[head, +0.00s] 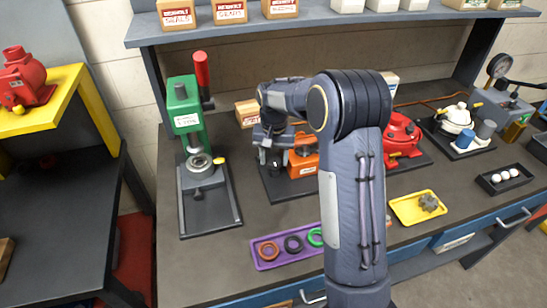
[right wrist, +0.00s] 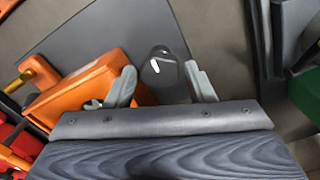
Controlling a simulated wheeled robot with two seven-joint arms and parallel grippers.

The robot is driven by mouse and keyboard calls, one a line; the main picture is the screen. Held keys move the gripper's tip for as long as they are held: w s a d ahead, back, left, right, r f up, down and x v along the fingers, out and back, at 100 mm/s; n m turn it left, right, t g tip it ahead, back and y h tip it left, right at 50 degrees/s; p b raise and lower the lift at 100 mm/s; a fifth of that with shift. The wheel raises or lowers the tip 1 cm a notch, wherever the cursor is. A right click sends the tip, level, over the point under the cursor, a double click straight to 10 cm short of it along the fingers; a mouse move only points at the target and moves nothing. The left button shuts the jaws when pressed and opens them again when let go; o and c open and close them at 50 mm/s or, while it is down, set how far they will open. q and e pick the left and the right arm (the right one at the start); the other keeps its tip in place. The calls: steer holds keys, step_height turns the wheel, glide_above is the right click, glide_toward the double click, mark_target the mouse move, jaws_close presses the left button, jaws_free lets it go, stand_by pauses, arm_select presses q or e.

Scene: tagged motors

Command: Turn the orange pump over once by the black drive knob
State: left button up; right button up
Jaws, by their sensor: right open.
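The orange pump (head: 303,162) sits on a dark base plate on the bench, partly hidden behind my right arm in the head view. In the right wrist view the pump's orange body (right wrist: 95,92) lies to the left, partly behind a finger. The black drive knob (right wrist: 158,72), with a pale mark on top, shows between the two fingers of my right gripper (right wrist: 161,76). The fingers are apart, one on each side of the knob, with no clear contact. In the head view my right gripper (head: 268,152) is at the pump's left side. My left gripper is not in view.
A green press (head: 184,115) with a red handle stands left of the pump. A red motor (head: 402,138) is to its right. A purple tray (head: 266,262) with rings and a yellow tray (head: 406,212) with a gear lie in front. A shelf (head: 240,33) runs above the bench.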

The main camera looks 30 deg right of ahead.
steer(key=shift+f, duration=0.35)
steer(key=c, duration=0.7)
steer(key=n, duration=0.3)
steer(key=o, duration=0.7)
